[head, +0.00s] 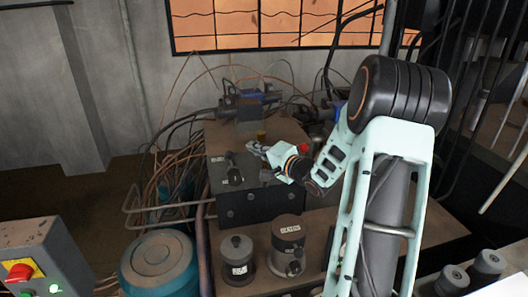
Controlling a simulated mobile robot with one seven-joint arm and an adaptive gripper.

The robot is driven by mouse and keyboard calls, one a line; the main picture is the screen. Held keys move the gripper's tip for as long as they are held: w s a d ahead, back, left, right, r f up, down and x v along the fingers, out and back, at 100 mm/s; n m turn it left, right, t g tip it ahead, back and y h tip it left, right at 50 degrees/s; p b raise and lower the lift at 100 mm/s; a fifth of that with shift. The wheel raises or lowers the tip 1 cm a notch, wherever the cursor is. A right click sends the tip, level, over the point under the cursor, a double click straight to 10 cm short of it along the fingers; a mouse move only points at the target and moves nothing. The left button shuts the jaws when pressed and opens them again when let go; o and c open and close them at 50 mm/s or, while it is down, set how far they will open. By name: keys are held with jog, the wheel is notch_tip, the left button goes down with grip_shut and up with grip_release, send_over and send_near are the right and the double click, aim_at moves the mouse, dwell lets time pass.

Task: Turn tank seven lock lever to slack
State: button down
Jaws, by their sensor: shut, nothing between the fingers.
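A dark metal block (258,204) stands in the middle of the head view. The label is too small to read, so I cannot tell whether this is the tank seven lock lever. My gripper (255,149) is shut and empty at the block's upper front edge, to the right of the black lever. A second dark fitting with a pale label (266,174) shows just below my gripper, partly hidden by it. I cannot tell whether my fingers touch anything.
Two dark labelled cylinders (237,260) (288,245) stand in front of the block. A teal drum (160,264) and a grey box with a red button (20,271) stand at lower left. Hoses and cables (180,165) crowd the block's left side. Pipe rails (158,209) project left.

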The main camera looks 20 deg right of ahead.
aim_at(231, 162)
jog(key=shift+w+a+f, duration=0.1)
jog(key=shift+a+f, duration=0.1)
jog(key=shift+a, duration=0.45)
jog(key=shift+w+a+f, duration=0.15)
jog(key=shift+a+f, duration=0.1)
jog(key=shift+a, duration=0.45)
jog(key=shift+w+a+f, duration=0.1)
jog(key=shift+a+f, duration=0.1)
jog(key=shift+a, duration=0.45)
jog(key=shift+a, duration=0.1)
jog(key=shift+a+r+n, duration=0.1)
jog(key=shift+a+n, duration=0.05)
jog(key=shift+n, duration=0.15)
